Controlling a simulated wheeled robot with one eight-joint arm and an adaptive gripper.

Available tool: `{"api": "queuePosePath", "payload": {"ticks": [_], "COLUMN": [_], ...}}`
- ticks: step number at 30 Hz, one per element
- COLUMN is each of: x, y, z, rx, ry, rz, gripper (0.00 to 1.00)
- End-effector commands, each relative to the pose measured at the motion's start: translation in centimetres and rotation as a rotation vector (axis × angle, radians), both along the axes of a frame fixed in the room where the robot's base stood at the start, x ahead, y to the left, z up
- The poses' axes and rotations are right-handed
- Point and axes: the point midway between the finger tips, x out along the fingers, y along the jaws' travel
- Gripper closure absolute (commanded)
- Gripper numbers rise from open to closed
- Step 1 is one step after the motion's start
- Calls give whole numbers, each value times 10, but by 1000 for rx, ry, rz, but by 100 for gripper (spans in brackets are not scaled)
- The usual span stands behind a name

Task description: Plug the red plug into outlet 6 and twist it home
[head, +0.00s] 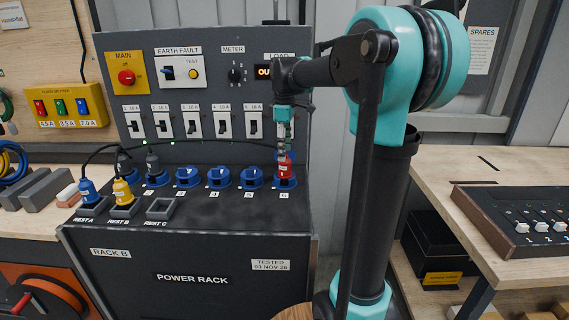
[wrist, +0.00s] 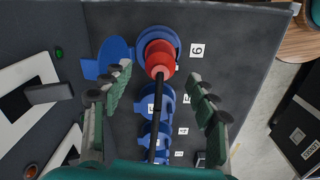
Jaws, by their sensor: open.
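The red plug (head: 285,168) stands upright in outlet 6 (head: 285,182), the blue socket at the right end of the rack's row. In the wrist view the red plug (wrist: 160,57) sits inside the blue ring of outlet 6 (wrist: 158,33), beside the label 6. The outlet's blue lid (wrist: 110,58) is swung open to the left. A black cable (wrist: 154,120) runs back from the plug. My gripper (head: 284,148) is above the plug, fingers down. In the wrist view my gripper (wrist: 160,88) is open, with a gap on both sides of plug and cable. Whether the plug is twisted is unclear.
Several closed blue outlets (head: 220,177) lie left of outlet 6. A grey plug (head: 153,163) stands at the row's left end. A blue plug (head: 88,190) and yellow plug (head: 122,191) sit in rests A and B; rest C (head: 161,207) is empty. The switch panel (head: 215,125) rises close behind.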

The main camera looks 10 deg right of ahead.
Motion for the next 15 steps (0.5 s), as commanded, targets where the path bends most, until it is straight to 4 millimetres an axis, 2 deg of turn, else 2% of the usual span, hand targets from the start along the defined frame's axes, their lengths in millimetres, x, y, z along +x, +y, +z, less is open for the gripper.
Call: {"api": "queuePosePath", "payload": {"ticks": [6,15], "x": [0,0], "y": [0,0], "z": [-34,-53], "rx": [0,0], "ry": [0,0], "rz": [0,0], "gripper": [41,41]}}
